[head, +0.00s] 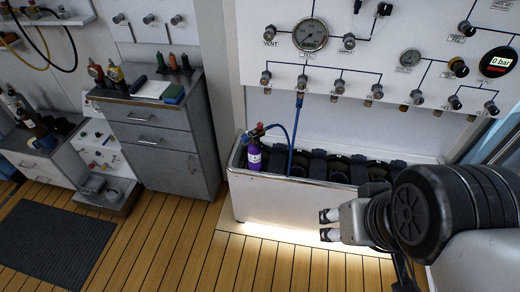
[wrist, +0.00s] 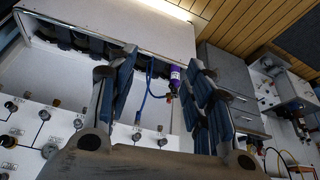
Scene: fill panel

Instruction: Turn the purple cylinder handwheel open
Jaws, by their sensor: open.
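The purple cylinder (head: 253,158) stands upright at the left end of the white trough, with a blue hose at its valve. Its small handwheel (head: 260,128) is on top, too small to tell its setting. My gripper (head: 326,225) is at the right in the head view, in front of the trough and apart from the cylinder. In the upside-down wrist view, my gripper (wrist: 155,70) is open with nothing between its fingers. The purple cylinder (wrist: 175,77) shows beyond them, close to the right finger in the picture.
The white trough (head: 290,204) has several empty dark slots right of the cylinder. Above it is a white panel (head: 400,28) with gauges and knobs. The blue hose (head: 297,112) runs up to it. A grey cabinet (head: 160,140) stands left. The wooden floor in front is clear.

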